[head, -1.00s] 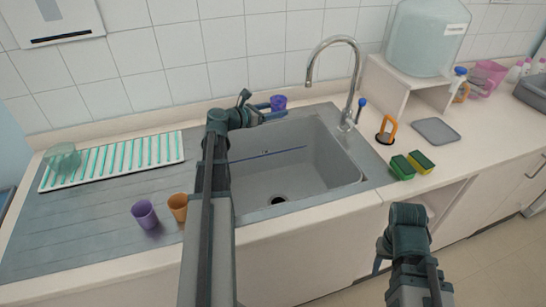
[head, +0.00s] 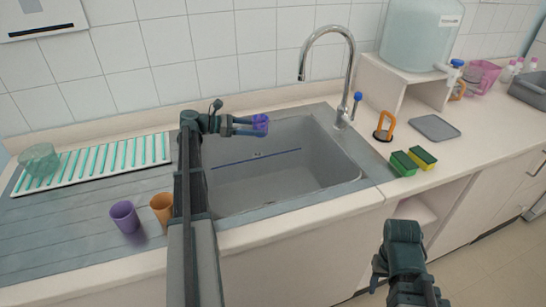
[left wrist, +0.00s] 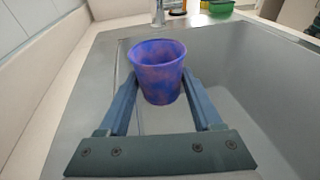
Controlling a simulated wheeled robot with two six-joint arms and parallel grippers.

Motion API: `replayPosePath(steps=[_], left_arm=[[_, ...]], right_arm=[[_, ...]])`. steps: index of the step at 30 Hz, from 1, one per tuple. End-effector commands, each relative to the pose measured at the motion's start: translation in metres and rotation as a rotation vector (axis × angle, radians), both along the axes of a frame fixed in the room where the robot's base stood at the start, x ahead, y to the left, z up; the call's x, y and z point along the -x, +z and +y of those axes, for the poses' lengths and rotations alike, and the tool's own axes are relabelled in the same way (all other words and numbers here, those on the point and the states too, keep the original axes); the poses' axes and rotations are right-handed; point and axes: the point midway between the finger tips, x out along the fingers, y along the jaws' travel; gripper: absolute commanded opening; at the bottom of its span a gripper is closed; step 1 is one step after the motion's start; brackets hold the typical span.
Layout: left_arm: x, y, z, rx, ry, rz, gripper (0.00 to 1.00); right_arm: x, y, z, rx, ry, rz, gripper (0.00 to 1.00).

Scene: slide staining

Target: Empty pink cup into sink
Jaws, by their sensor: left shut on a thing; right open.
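My left gripper (head: 246,126) is shut on a blue-purple cup with pinkish blotches (head: 260,123), held above the back left part of the grey sink basin (head: 325,180). In the left wrist view the cup (left wrist: 158,72) sits between both fingers (left wrist: 160,96), mouth up and roughly upright. Its contents are not clear. A pink, pitcher-like vessel (head: 487,73) stands far off at the back right of the counter. My right gripper (head: 377,272) is open and empty, low in front of the cabinets, its fingers partly hidden.
A purple cup (head: 124,217) and an orange cup (head: 161,207) stand on the drainboard left of my left arm. The chrome tap (head: 348,75) rises behind the basin. Green and yellow sponges (head: 403,164) lie to its right. A dish rack (head: 110,160) holds a glass bowl (head: 39,160).

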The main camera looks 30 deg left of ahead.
Motion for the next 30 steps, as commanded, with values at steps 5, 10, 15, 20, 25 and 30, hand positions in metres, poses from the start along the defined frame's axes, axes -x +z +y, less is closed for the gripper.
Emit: replayPosePath(steps=[5, 10, 15, 20, 25, 30], left_arm=[[0.001, -0.003, -0.001, -0.011, 0.001, -0.010, 0.11], [0.004, -0.011, -0.004, -0.050, 0.002, -0.040, 0.11], [0.008, -0.023, -0.010, -0.116, 0.001, -0.094, 0.11], [0.014, -0.027, -0.016, -0.197, 0.001, -0.160, 0.11], [0.019, -0.031, -0.022, -0.282, 0.001, -0.229, 0.11], [0.025, -0.022, -0.030, -0.368, 0.001, -0.299, 0.11]], right_arm=[[0.000, -0.002, 0.000, 0.000, 0.000, 0.000, 0.49], [0.000, -0.007, 0.000, 0.000, 0.000, 0.000, 0.49], [0.000, -0.016, 0.000, 0.000, 0.000, 0.000, 0.49], [0.000, -0.016, 0.000, 0.000, 0.000, 0.000, 0.49], [0.000, -0.017, 0.000, 0.000, 0.000, 0.000, 0.49], [0.000, -0.005, 0.000, 0.000, 0.000, 0.000, 0.49]])
